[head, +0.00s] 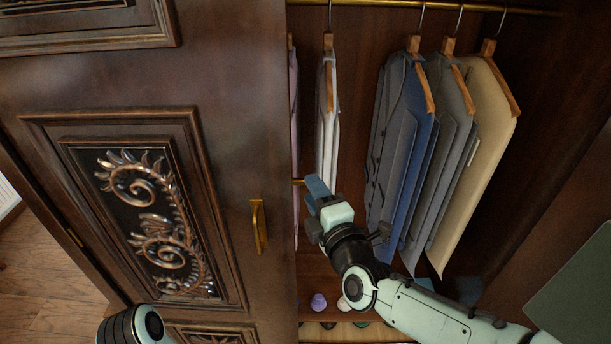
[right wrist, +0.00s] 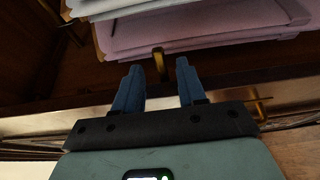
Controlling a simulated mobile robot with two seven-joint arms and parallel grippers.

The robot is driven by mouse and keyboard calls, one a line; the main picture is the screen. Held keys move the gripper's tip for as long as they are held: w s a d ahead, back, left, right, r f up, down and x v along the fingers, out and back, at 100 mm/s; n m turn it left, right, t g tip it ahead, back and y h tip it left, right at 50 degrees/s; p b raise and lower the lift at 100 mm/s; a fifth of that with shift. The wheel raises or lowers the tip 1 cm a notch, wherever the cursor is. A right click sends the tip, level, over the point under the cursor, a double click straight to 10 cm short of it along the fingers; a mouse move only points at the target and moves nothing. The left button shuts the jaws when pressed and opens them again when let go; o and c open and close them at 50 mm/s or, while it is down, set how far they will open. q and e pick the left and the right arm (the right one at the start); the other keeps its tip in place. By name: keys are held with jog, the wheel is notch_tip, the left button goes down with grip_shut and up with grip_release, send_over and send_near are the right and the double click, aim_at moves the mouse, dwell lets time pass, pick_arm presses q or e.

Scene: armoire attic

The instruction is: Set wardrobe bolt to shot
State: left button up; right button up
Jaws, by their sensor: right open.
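The wardrobe's dark carved door (head: 225,130) stands at the left, with a brass handle (head: 258,226) near its free edge. A small brass piece (head: 299,182), which looks like the bolt, sticks out just beyond that edge. It also shows in the right wrist view (right wrist: 158,60), ahead of and between the fingertips. My right gripper (head: 315,186) has its blue fingers spread beside the brass piece; it is empty, as the right wrist view (right wrist: 159,76) shows. I cannot tell whether the bolt is shot. My left gripper is out of view; only part of my left arm shows.
Several garments on wooden hangers, including a blue jacket (head: 410,150) and a beige one (head: 478,150), hang from a brass rail (head: 430,6) close behind my right arm. Small rounded items (head: 319,302) lie at the wardrobe bottom. Wooden floor (head: 50,280) is at the left.

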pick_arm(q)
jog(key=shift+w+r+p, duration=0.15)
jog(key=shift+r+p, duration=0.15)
pick_arm(e)
jog(key=x, duration=0.6)
jog(key=shift+w, duration=0.1)
